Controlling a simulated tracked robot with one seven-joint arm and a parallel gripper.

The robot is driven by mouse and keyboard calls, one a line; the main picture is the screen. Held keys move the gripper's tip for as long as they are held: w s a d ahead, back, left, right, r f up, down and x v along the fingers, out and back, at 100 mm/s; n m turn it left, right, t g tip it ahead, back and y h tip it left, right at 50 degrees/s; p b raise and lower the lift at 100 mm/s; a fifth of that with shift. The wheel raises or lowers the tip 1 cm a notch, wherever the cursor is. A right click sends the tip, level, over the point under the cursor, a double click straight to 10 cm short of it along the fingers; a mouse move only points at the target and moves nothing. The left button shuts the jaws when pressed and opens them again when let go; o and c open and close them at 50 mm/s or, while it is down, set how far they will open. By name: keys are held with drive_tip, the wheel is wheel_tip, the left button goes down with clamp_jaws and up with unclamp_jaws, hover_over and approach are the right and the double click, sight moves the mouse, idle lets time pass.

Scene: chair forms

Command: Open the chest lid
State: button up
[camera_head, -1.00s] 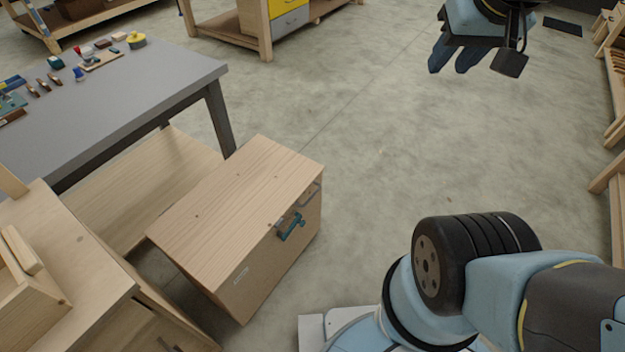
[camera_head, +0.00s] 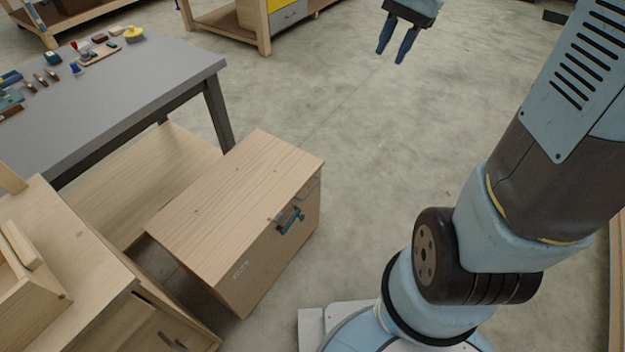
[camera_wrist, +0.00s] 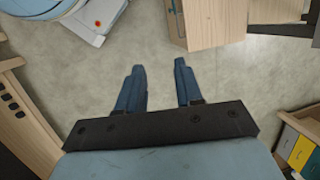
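The chest (camera_head: 262,262) is a light wooden box on the floor, left of centre in the head view. Its flat lid (camera_head: 235,190) is closed. A teal latch or handle (camera_head: 290,220) sits on its front face near the lid edge. My gripper (camera_head: 394,57) is at the top of the head view, beyond and to the right of the chest, well apart from it. In the wrist view my gripper's blue fingers (camera_wrist: 160,82) are spread with bare floor between them, and nothing is held.
A grey-topped workbench (camera_head: 130,92) with small tools stands left of the chest. A wooden cabinet (camera_head: 75,285) is at the lower left, close to the chest. A wooden bench with a yellow drawer (camera_head: 262,30) stands at the back. The concrete floor (camera_head: 370,150) right of the chest is clear.

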drive_tip(key=w+f+m+g+y, duration=0.3)
drive_tip(key=w+f+m, duration=0.2)
drive_tip(key=w+f, duration=0.6)
drive_tip(key=w+f+m+g+y, duration=0.1)
drive_tip(key=w+f+m+y, duration=0.15)
drive_tip(key=f, duration=0.55)
drive_tip(key=w+f+m+g+y, duration=0.15)
drive_tip(key=f+m, duration=0.25)
drive_tip(key=f, duration=0.5)
drive_tip(key=m+t+y, duration=0.4)
drive_tip(key=m+y, duration=0.5)
drive_tip(key=m, duration=0.5)
approach(312, 189)
drive_tip(key=shift+g, duration=0.25)
drive_tip(key=a, duration=0.6)
drive_tip(key=s+a, duration=0.1)
drive_tip(key=a, duration=0.3)
drive_tip(key=shift+r, duration=0.25)
clamp_jaws()
drive_tip(key=shift+s+d, duration=0.1)
